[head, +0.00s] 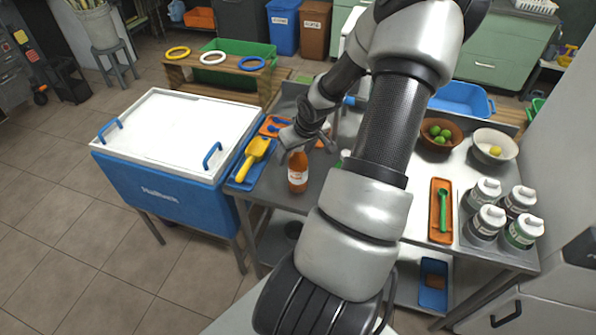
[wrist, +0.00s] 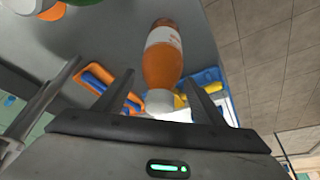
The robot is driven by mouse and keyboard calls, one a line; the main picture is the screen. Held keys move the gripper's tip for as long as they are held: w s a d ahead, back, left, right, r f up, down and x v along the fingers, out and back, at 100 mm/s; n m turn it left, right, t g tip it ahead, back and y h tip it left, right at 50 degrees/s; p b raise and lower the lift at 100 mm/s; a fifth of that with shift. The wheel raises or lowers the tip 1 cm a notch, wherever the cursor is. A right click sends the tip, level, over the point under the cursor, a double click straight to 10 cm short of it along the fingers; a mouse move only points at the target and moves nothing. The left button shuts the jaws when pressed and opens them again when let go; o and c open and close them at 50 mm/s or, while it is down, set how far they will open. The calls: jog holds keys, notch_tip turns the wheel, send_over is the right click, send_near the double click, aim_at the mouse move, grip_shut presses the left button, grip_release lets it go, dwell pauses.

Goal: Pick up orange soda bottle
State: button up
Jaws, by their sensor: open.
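The orange soda bottle (head: 298,172) stands upright on the metal counter (head: 275,197) near its left front, with a white label. In the wrist view the bottle (wrist: 163,60) points its white cap toward my gripper (wrist: 160,95). The two fingers are apart, one on each side of the cap in the picture, with gaps between them and the bottle. In the head view my gripper (head: 308,135) is just above and behind the bottle, partly hidden by my arm. I cannot tell its exact distance from the cap.
A yellow scoop (head: 254,152) lies in a blue tray left of the bottle. A blue cooler (head: 165,190) with a white lid stands further left. Bowls of limes (head: 440,132) and lemons (head: 494,146), an orange tray (head: 440,211) and several jars (head: 504,211) occupy the right.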

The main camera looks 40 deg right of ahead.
grip_shut()
jog(key=shift+r, duration=0.1)
